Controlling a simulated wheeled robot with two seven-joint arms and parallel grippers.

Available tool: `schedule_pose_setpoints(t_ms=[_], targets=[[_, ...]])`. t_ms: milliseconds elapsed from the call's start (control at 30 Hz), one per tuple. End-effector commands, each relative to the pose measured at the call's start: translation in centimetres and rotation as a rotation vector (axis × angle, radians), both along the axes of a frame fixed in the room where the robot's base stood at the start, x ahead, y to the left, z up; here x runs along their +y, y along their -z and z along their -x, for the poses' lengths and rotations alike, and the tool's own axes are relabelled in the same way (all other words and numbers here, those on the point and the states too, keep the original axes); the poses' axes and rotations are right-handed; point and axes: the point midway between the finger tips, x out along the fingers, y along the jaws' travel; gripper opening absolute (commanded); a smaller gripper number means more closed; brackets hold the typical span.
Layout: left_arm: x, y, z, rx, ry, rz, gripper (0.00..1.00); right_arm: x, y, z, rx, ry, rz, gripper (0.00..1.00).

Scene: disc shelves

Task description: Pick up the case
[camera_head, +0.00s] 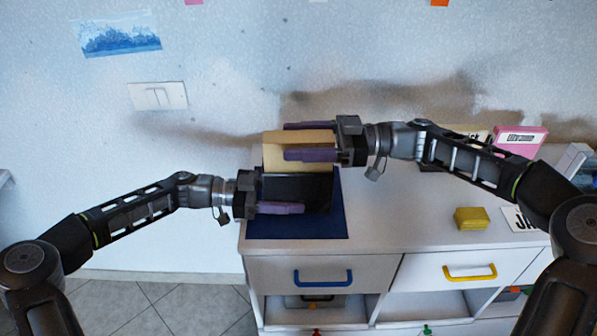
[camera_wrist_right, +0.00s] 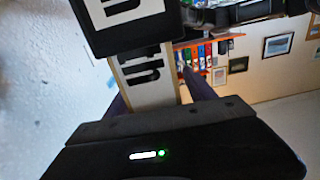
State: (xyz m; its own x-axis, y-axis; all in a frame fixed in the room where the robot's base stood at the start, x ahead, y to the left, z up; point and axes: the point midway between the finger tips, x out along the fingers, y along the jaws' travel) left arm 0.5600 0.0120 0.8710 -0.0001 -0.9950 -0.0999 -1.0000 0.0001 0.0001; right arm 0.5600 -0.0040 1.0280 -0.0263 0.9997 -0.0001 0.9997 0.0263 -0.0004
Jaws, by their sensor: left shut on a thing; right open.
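A flat black case (camera_head: 318,190) is held above the blue mat (camera_head: 335,228) on the cabinet top. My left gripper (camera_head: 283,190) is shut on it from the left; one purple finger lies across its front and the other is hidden. A tan flat case (camera_head: 284,157) shows directly behind the black one. My right gripper (camera_head: 308,141) is open, with its purple fingers on either side of the tan case. In the right wrist view, the black case (camera_wrist_right: 90,38) and tan case (camera_wrist_right: 119,72) show lettered white labels near the fingers (camera_wrist_right: 160,95). Whether the fingers touch the tan case is unclear.
The white cabinet top (camera_head: 400,225) has free room right of the mat. A yellow block (camera_head: 472,218) and a lettered white card (camera_head: 520,219) lie there. A pink box (camera_head: 520,140) stands at the back right. The wall is close behind.

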Motion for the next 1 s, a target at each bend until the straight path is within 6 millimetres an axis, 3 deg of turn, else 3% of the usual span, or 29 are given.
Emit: schedule_pose_setpoints(t_ms=[200,1000], targets=[[0.0,0.09,0.04,0.001,0.001,-0.001,0.26,-0.02,0.0,-0.01,0.0,0.0,0.0,0.63],[0.01,0.08,0.03,0.001,0.001,-0.001,0.26,-0.02,0.0,0.0,0.0,0.0,0.0,0.0]])
